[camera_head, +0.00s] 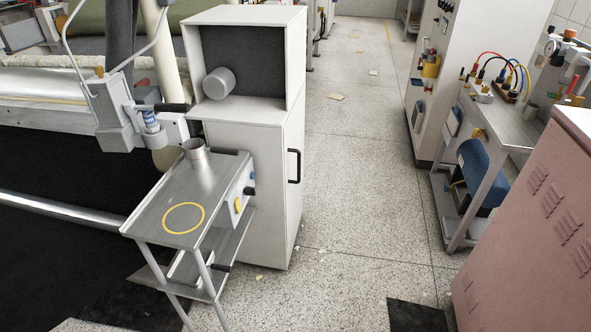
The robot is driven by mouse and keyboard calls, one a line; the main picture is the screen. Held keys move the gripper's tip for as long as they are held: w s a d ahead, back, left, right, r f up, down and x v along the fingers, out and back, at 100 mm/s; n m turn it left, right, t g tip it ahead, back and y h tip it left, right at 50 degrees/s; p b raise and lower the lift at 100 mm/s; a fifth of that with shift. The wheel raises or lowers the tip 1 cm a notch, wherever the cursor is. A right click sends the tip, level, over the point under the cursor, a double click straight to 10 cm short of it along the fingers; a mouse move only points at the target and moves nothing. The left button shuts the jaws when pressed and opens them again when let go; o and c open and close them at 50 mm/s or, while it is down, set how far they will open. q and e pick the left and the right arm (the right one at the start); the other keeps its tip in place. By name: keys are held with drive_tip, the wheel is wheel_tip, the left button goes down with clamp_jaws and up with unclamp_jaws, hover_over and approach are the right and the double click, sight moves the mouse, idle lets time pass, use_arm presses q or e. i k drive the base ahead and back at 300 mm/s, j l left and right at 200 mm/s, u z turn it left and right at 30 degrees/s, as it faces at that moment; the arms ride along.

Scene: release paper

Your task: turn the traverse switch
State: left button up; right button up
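I cannot tell for sure which control is the traverse switch. A grey box (122,125) with a lever-like rod and bent tubes is on the machine at the left. Neither of my grippers is in view.
The cart top (160,205) bears a metal cup (195,153) and a yellow ring (183,218). A white cabinet (250,190) stands behind it. A bench (510,125) and pink cabinet (530,230) stand at the right. The speckled floor (350,180) between is mostly open.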

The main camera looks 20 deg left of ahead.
sight(249, 191)
drive_tip(key=i+u, duration=0.2)
drive_tip(key=i, duration=0.3)
drive_tip(key=i+l+u, duration=0.15)
drive_tip(key=i, duration=0.35)
drive_tip(key=i+l+u, duration=0.1)
drive_tip(key=u, duration=0.3)
drive_tip(key=i+l+u, duration=0.2)
drive_tip(key=u, duration=0.2)
drive_tip(key=i+l+u, duration=0.25)
drive_tip(key=u, duration=0.15)
drive_tip(key=i+l+u, duration=0.15)
drive_tip(key=u, duration=0.25)
drive_tip(key=l, duration=0.1)
